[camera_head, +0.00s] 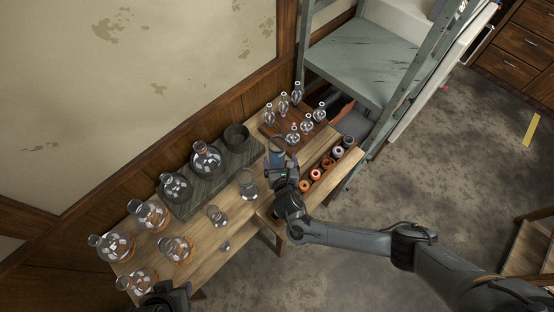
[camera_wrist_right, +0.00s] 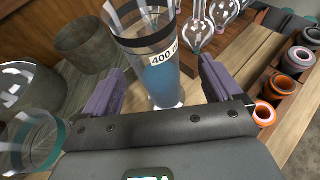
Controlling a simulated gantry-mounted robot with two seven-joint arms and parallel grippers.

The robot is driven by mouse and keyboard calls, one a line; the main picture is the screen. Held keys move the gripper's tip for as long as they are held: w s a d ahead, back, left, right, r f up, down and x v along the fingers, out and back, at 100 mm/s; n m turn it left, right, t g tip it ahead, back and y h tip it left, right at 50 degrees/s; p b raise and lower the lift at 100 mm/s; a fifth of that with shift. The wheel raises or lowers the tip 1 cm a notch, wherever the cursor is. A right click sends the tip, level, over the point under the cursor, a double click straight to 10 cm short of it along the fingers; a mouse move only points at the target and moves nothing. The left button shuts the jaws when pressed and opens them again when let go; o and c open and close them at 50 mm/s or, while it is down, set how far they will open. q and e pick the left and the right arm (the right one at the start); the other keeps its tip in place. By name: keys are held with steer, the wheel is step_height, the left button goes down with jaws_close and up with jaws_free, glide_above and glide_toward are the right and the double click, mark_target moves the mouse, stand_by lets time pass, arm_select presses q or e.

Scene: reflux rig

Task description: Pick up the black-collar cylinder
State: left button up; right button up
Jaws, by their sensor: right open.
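The black-collar cylinder (camera_wrist_right: 160,60) is a clear glass cylinder with black bands, a white "400" label and blue liquid low inside. It stands upright on the wooden table and also shows in the head view (camera_head: 276,156), partly behind my right gripper. My right gripper (camera_wrist_right: 160,84) is open, with one purple-grey finger on each side of the cylinder; I cannot tell whether either finger touches it. In the head view the right gripper (camera_head: 283,172) is at the cylinder's near side. My left gripper (camera_head: 166,297) is at the bottom edge, partly cut off, its fingers unclear.
Another glass cylinder (camera_head: 248,184) stands to the left; its teal rim shows in the wrist view (camera_wrist_right: 58,140). A grey pot (camera_head: 236,137) and round flasks (camera_head: 206,159) stand farther left. Small flasks (camera_head: 306,127) stand behind right. Colored rings (camera_head: 316,174) fill a rack at right.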

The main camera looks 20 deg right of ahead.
mark_target(278, 160)
steer(key=w+f, duration=0.1)
steer(key=w+f+b, duration=0.1)
steer(key=w, duration=0.1)
steer(key=shift+w+d+f, duration=0.1)
steer(key=shift+w+f, duration=0.05)
steer(key=shift+w+d+f, duration=0.15)
steer(key=shift+w+f, duration=0.05)
steer(key=shift+w, duration=0.35)
steer(key=c, duration=1.2)
steer(key=shift+c, duration=0.6)
steer(key=shift+r, duration=0.15)
